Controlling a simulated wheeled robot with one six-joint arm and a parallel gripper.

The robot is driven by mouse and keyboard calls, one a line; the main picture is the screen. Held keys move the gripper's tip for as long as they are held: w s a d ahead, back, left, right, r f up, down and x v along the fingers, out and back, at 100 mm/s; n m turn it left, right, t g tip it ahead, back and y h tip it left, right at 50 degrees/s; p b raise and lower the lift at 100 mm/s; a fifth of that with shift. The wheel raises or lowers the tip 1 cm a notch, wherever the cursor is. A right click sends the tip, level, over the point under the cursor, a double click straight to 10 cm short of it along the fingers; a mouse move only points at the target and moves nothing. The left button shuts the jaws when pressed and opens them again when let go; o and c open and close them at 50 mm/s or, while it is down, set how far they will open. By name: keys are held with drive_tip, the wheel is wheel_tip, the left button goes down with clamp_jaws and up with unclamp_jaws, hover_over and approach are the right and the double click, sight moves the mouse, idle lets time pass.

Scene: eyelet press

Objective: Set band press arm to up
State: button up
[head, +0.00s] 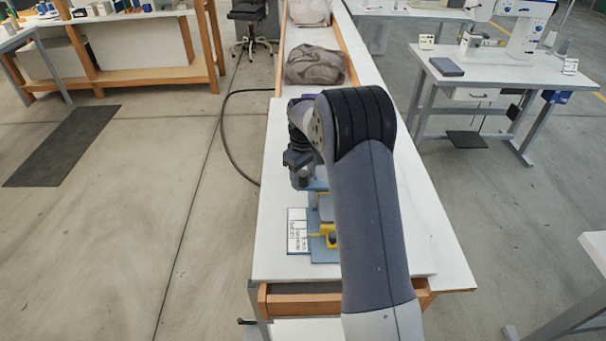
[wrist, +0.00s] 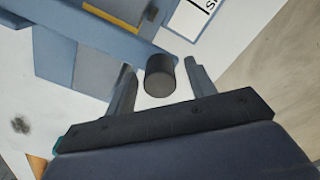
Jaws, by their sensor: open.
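The eyelet press, blue-grey with yellow parts, stands on the white bench; its blue base (head: 322,250) shows in the head view, partly hidden by my arm. In the wrist view a blue bar of the press (wrist: 90,35) crosses the upper left. A black cylindrical knob (wrist: 160,76) sits at the end of this bar, between my gripper's two fingers. My gripper (wrist: 158,75) is open, with one finger on each side of the knob and a visible gap at each. In the head view my gripper (head: 300,178) is over the press.
A white label card (head: 297,231) with black text lies left of the press. Grey cloth bundles (head: 314,65) lie farther back on the white bench (head: 278,200). A sewing machine table (head: 490,72) stands to the right. The floor at left is clear near the bench.

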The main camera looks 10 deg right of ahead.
drive_tip(key=shift+f, duration=0.35)
drive_tip(key=shift+c, duration=0.4)
clamp_jaws()
